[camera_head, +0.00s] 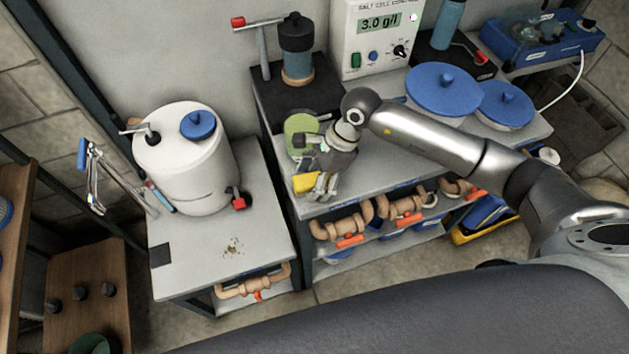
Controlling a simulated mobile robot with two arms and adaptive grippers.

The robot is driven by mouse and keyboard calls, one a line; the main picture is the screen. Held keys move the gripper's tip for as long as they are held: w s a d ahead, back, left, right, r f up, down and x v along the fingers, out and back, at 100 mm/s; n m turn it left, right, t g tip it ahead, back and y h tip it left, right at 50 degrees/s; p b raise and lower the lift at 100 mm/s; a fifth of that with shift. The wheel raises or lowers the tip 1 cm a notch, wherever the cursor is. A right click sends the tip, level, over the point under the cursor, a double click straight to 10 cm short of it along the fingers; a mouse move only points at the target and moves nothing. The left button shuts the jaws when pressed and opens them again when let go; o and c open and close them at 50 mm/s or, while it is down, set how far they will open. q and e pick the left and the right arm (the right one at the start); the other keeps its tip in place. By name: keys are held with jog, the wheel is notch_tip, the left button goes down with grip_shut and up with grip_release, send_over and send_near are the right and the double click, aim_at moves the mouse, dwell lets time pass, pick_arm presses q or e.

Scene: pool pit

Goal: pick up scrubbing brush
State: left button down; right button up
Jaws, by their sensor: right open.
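My right gripper (312,150) is open above the front left corner of the grey worktop, its arm coming in from the right. A small yellow item (305,183) lies just below the fingers, near the worktop's front edge; it may be the scrubbing brush, but its bristles cannot be made out. A round green item (296,126) is partly hidden behind the gripper. Whether the fingers touch either item cannot be told. My left gripper is not in view.
A white tank (187,165) with a blue cap stands on the left bench. A black pump (296,50) and a salt-cell control box (375,45) are behind the gripper. Blue-lidded tubs (447,88) stand to the right. Pipes with orange valves (345,225) are below the worktop edge.

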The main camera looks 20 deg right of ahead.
jog(key=shift+f, duration=0.2)
dwell(0.5)
jog(key=c, duration=1.2)
